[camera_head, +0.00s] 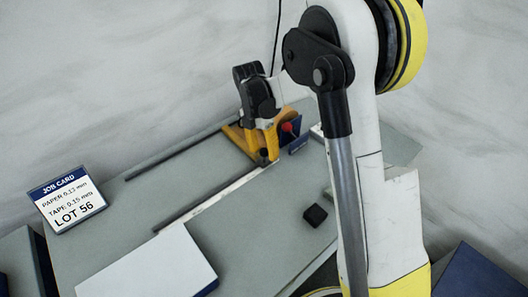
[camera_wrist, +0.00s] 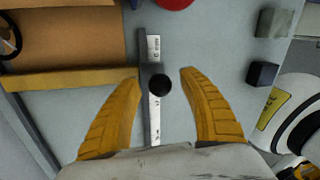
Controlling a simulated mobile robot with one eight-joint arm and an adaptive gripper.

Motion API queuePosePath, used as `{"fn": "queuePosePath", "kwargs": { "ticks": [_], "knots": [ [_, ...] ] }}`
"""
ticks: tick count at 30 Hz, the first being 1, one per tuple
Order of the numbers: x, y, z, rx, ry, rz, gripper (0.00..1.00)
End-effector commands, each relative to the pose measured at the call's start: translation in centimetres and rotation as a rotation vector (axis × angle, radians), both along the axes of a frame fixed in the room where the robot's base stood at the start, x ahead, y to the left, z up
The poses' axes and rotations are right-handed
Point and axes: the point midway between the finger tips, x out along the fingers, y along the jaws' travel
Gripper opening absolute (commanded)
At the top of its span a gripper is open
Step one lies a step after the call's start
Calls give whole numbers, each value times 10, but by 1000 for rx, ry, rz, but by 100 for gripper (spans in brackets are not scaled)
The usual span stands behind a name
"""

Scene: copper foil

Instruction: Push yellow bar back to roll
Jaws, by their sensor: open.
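The yellow bar (camera_wrist: 70,79) runs across the left of the wrist view, along the edge of a flat copper-brown sheet (camera_wrist: 75,35). In the head view the yellow bar (camera_head: 237,142) lies across the table, partly behind my gripper (camera_head: 268,148). In the wrist view my gripper (camera_wrist: 160,75) is open, its two yellow fingers apart. A black round knob (camera_wrist: 160,85) on a ruler strip (camera_wrist: 154,115) shows between them. The left finger is close to the bar's right end; I cannot tell whether they touch. The roll is not clearly seen.
Two dark rails (camera_head: 175,155) run along the grey table (camera_head: 130,190). A red knob (camera_head: 288,127) stands right of my gripper. A small black cube (camera_head: 315,215), a white-topped box (camera_head: 150,270) and a job card (camera_head: 67,200) are nearby. The table between the rails looks clear.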

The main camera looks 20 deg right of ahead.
Motion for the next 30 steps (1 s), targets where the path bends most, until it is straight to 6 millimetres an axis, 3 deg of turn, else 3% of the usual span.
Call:
{"fn": "queuePosePath", "kwargs": {
  "ticks": [2, 7, 13, 21, 29, 30],
  "knots": [
    [0, 0, 0, 0, 0, 0, 49],
    [0, 0, 0, 0, 0, 0, 0],
    [2, -4, 0, 0, 0, -2, 0],
    [17, -40, 0, 0, -1, -2, 0],
    [18, -42, 1, -3, -2, -1, 0],
    [18, -42, 1, -3, -3, -1, 34]
  ]
}}
